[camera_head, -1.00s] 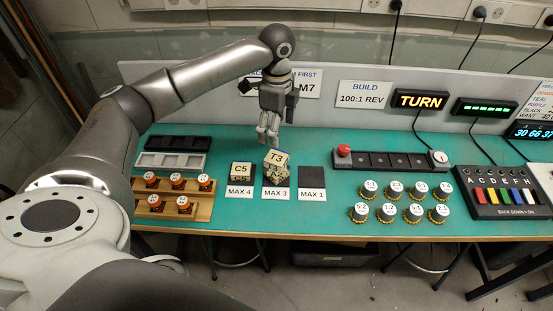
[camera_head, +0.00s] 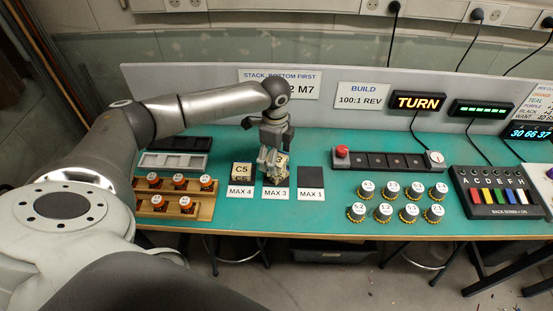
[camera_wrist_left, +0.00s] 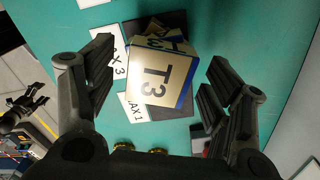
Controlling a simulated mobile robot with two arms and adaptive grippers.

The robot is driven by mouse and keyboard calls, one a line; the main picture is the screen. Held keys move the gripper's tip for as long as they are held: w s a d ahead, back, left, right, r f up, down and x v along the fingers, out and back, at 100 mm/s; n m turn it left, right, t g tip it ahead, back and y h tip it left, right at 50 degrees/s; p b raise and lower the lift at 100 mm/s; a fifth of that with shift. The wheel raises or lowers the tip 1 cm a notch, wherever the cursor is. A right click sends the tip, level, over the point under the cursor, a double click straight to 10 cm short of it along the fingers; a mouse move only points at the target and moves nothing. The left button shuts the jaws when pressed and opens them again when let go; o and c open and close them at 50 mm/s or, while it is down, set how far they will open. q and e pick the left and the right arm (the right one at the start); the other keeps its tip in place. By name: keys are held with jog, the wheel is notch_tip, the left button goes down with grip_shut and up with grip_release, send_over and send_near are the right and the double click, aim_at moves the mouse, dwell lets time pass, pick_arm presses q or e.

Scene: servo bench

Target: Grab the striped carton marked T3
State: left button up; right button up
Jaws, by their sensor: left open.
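The carton marked T3 (camera_wrist_left: 158,78) has a cream top with dark letters and a blue edge. In the left wrist view it lies between my open left fingers (camera_wrist_left: 161,58), with a gap on each side. More striped and lettered surfaces show beyond its top edge; I cannot tell whether they belong to another carton under it. In the head view my left gripper (camera_head: 270,160) is down over the MAX 3 spot and hides most of the T3 carton (camera_head: 283,160).
A carton marked C5 (camera_head: 242,169) stands close to the left on the MAX 4 spot. The dark MAX 1 pad (camera_head: 311,177) to the right is empty. Orange-based knobs sit in a wooden rack (camera_head: 147,200).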

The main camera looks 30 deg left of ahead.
pick_arm(q)
jog(key=c, duration=1.1)
jog(key=shift+r, duration=0.15)
